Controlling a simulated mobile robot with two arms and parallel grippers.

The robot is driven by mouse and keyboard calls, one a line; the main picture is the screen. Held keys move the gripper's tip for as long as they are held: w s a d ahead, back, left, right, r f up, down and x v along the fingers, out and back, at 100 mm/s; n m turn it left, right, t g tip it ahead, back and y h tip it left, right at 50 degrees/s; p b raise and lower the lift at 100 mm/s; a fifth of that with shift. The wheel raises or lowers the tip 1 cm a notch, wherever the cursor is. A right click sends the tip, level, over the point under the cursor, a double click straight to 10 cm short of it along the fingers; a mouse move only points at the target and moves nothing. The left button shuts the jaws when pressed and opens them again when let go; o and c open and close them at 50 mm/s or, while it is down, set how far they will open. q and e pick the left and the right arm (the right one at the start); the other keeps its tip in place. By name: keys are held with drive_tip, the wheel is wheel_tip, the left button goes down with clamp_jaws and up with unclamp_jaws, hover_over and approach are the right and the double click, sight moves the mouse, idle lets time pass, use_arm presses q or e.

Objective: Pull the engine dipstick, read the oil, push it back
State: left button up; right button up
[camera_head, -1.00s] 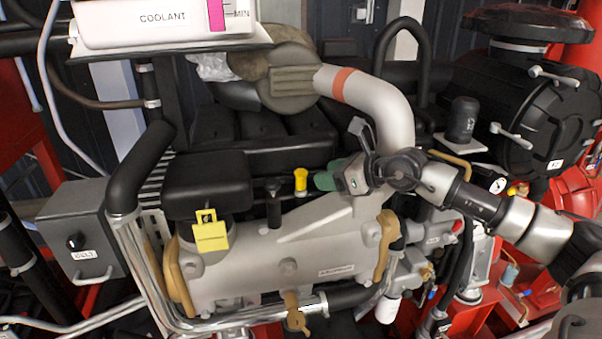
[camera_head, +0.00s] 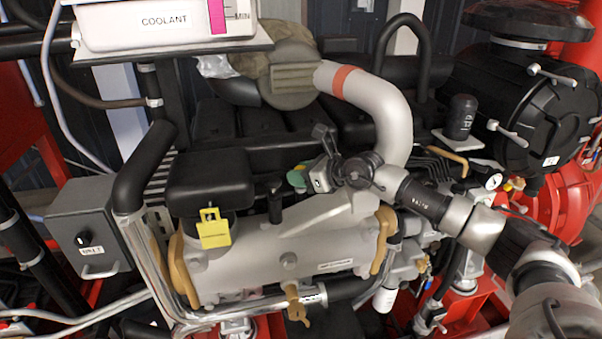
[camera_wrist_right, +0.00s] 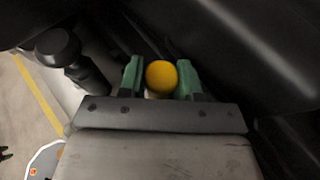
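The dipstick's round yellow handle (camera_wrist_right: 161,78) shows in the right wrist view between the green fingertips of my right gripper (camera_wrist_right: 160,80). The fingers stand one on each side, very close to the handle; I cannot tell whether both press on it. The dipstick's shaft is hidden. My left gripper is in neither view.
A black knob-topped post (camera_head: 275,200) stands just left of my gripper; it also shows in the wrist view (camera_wrist_right: 58,50). A yellow tag (camera_head: 213,230) hangs below a black box (camera_head: 208,180). A thick pale pipe (camera_head: 390,110) curves behind my wrist.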

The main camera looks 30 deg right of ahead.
clamp_jaws()
wheel_tip(320, 180, up, 9)
drive_tip(key=p, duration=0.3)
drive_tip(key=shift+f, duration=0.15)
drive_tip(key=shift+w+d+r, duration=0.1)
drive_tip(key=shift+r, duration=0.15)
drive_tip(key=shift+o, duration=1.3)
unclamp_jaws()
drive_tip(key=shift+o, duration=1.1)
drive_tip(key=shift+f, duration=0.1)
